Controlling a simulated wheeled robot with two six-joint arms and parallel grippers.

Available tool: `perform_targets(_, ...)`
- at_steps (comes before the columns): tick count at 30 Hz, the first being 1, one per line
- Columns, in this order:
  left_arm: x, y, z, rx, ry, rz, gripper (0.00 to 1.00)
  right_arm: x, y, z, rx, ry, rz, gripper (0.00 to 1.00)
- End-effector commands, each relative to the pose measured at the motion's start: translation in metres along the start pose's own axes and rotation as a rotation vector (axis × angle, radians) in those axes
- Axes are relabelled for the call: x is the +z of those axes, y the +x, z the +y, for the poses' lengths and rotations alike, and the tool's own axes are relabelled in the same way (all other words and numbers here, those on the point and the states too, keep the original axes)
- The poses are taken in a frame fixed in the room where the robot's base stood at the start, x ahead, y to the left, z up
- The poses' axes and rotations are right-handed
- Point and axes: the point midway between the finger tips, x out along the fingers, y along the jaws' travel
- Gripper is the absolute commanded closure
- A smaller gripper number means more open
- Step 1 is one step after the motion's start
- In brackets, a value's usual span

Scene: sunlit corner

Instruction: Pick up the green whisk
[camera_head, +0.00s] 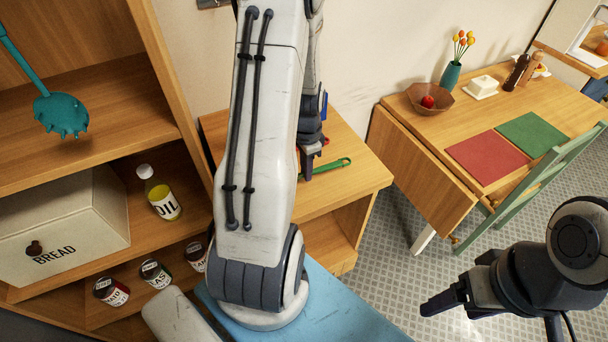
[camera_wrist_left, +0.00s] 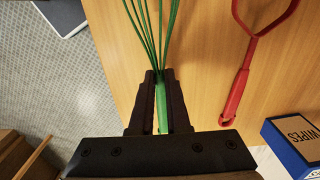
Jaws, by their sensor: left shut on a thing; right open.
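The green whisk (camera_wrist_left: 162,115) lies between the two fingers of my left gripper (camera_wrist_left: 160,76) in the left wrist view. The fingers are shut on its handle, and its wire loops reach away past the fingertips. In the head view my left gripper (camera_head: 311,165) is over the low wooden cabinet, and part of the green whisk (camera_head: 335,166) sticks out to its right. My arm hides the rest. I cannot tell whether the whisk touches the cabinet top. My right gripper (camera_head: 455,303) is open and empty above the tiled floor at the lower right.
A shelf with an oil bottle (camera_head: 160,194), a bread box (camera_head: 62,232) and several jars stands at left. A table (camera_head: 480,110) stands at right.

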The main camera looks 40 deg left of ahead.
Motion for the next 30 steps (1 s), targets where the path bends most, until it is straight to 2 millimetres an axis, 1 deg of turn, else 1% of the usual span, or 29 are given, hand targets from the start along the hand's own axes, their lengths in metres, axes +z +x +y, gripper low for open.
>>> perform_targets(2, -0.001, -0.015, -0.002, -0.007, 0.0, 0.005, 1.0, 0.0, 0.005, 0.0, 0.0, 0.0, 0.0, 0.25)
perform_targets(3, -0.004, -0.022, 0.002, -0.006, 0.004, 0.004, 1.0, 0.0, 0.007, 0.001, 0.0, 0.0, 0.0, 0.25)
perform_targets(9, -0.038, -0.048, 0.037, -0.005, 0.01, 0.005, 1.0, 0.001, 0.017, 0.001, 0.0, -0.001, 0.0, 0.25)
perform_targets(15, -0.065, -0.072, 0.066, -0.003, 0.007, 0.004, 1.0, 0.001, 0.023, 0.002, 0.0, -0.001, 0.0, 0.25)
perform_targets(21, -0.079, -0.085, 0.081, -0.001, 0.003, 0.001, 1.0, 0.001, 0.025, 0.002, 0.0, -0.001, 0.0, 0.25)
perform_targets(30, -0.082, -0.088, 0.084, 0.0, -0.001, 0.0, 1.0, 0.001, 0.025, 0.002, 0.0, -0.001, 0.0, 0.25)
